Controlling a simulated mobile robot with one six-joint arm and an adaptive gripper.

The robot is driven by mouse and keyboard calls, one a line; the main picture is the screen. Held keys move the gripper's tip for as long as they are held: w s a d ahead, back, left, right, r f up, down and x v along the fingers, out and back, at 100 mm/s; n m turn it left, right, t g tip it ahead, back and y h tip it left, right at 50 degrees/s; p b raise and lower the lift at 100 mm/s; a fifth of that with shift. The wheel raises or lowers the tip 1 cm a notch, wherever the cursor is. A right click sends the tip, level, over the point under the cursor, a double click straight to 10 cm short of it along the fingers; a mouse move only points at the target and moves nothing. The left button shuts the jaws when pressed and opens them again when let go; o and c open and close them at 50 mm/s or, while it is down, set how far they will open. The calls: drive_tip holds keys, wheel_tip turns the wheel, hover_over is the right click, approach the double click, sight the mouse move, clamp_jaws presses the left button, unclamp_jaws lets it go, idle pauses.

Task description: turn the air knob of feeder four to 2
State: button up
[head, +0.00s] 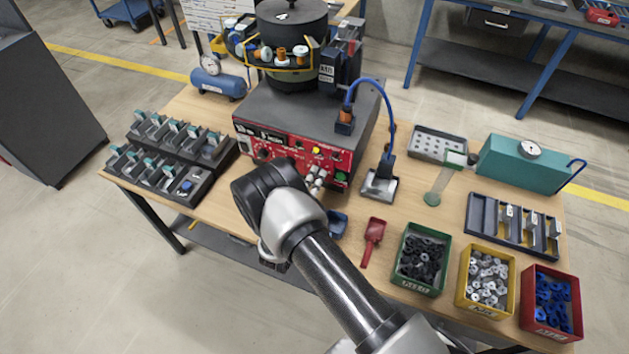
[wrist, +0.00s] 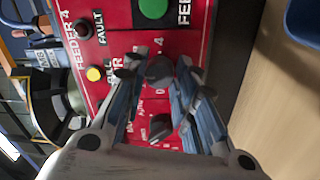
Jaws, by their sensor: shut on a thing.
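The red control panel (head: 335,158) is on the front of the dark feeder box, partly hidden by my arm in the head view. In the wrist view the red panel (wrist: 112,14) reads "FEEDER 4" and appears turned sideways. My gripper (wrist: 160,76) is at the panel, its fingertips on either side of a dark round knob (wrist: 160,69) and shut on it. A "4" is printed beside this knob. I cannot read its name or pointer setting. A second dark knob (wrist: 160,127) lies between the fingers, nearer the palm in the picture.
A green button (wrist: 153,8), a yellow lamp (wrist: 93,74) and a dark fault lamp (wrist: 82,29) sit near the fingers. A blue cable (head: 374,82) arches right of the feeder bowl (head: 291,30). Part bins, including a green bin (head: 421,287), stand at the table's front right.

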idle(0.4)
drive_tip(key=o, duration=1.1)
drive_tip(key=shift+c, duration=0.2)
drive_tip(key=v, duration=1.2)
